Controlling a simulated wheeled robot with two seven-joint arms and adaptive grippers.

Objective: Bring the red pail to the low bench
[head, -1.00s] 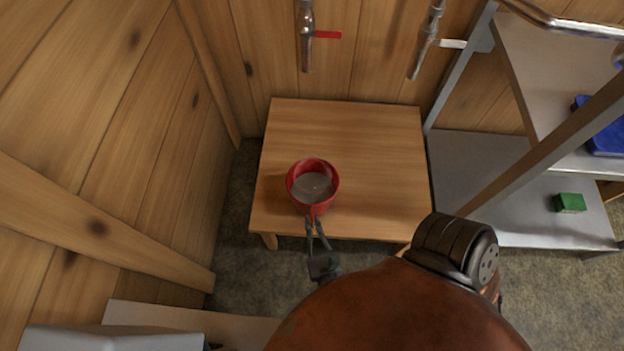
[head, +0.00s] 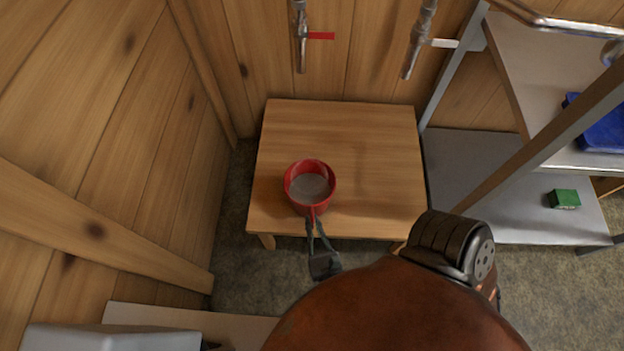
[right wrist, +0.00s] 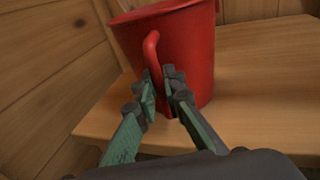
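The red pail (head: 311,207) is at the left front part of the low wooden bench (head: 375,160), upright, with grey-brown contents showing inside. My right gripper (head: 313,222) reaches it from the bench's front edge. In the right wrist view, its fingers (right wrist: 161,88) are closed on the red loop handle on the side of the pail (right wrist: 190,50). The pail's base is at or just above the bench top; I cannot tell whether it touches. My left gripper is not in view.
Two metal taps, one with a red lever (head: 321,36) and one with a white lever (head: 443,43), hang above the bench's back. A metal shelf rack (head: 480,170) stands at right, holding a green block (head: 564,199) and a blue object (head: 605,130). A plank wall closes the left.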

